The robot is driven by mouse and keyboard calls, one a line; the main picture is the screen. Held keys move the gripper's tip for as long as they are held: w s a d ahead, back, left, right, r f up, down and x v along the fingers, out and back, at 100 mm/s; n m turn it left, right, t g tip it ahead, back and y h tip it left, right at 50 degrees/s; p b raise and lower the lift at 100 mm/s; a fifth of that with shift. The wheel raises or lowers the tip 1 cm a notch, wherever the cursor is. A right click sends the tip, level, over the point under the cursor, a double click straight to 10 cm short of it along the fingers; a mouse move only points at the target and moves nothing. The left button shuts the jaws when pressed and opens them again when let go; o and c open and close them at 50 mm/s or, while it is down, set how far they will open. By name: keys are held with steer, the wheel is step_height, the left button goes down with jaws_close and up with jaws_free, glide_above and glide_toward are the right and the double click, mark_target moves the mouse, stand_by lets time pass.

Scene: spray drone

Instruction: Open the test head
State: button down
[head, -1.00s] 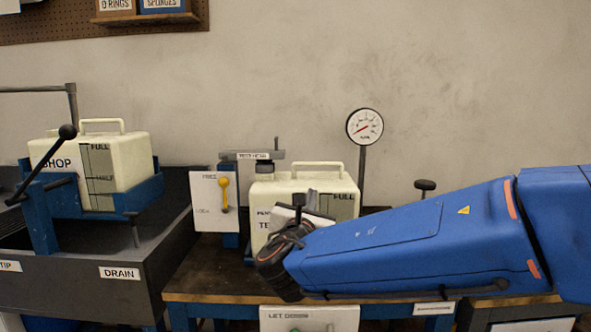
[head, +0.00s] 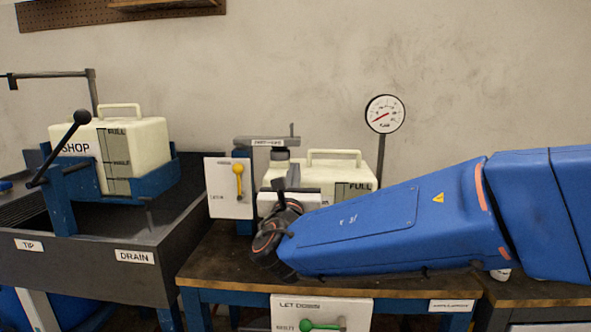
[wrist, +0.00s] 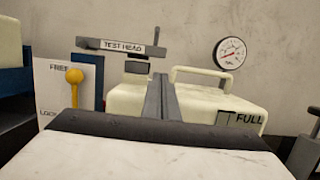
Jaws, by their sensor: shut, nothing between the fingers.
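The test head (head: 268,143) is a grey bar labelled TEST HEAD, on a blue post. It lies across above the left part of a cream tank (head: 325,175), with a dark round piece under it. The head also shows in the wrist view (wrist: 123,47). Left of the tank, a yellow-knobbed lever (head: 239,180) stands on a white FREE/LOCK plate (head: 220,200), its knob toward the upper end. My gripper (head: 289,180) is shut and empty in front of the tank, right of the lever. In the wrist view its fingers (wrist: 159,92) hide part of the tank.
A pressure gauge (head: 385,114) stands behind the tank. At left, a second tank (head: 135,150) sits in a blue cradle with a black-knobbed lever (head: 60,150) over a dark drain basin (head: 90,265). A LET DOWN panel (head: 320,311) with a green handle is at the bench front.

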steer(key=x, duration=0.8)
steer(key=shift+w, duration=0.1)
steer(key=shift+r, duration=0.15)
steer(key=shift+d+r+n, duration=0.1)
steer(key=shift+r+n, duration=0.4)
steer(key=shift+r, duration=0.05)
steer(key=a+r+n+y, duration=0.1)
steer(key=a+r+n, duration=0.3)
steer(key=r, duration=0.3)
steer(key=a+r+n+g+y, duration=0.1)
steer(key=a+r+n+y, duration=0.1)
steer(key=a+r+n, duration=0.2)
steer(key=shift+w+a+r+n+y, duration=0.25)
steer(key=shift+r+n, duration=1.05)
steer(key=shift+r, duration=1)
steer(key=shift+s, duration=0.1)
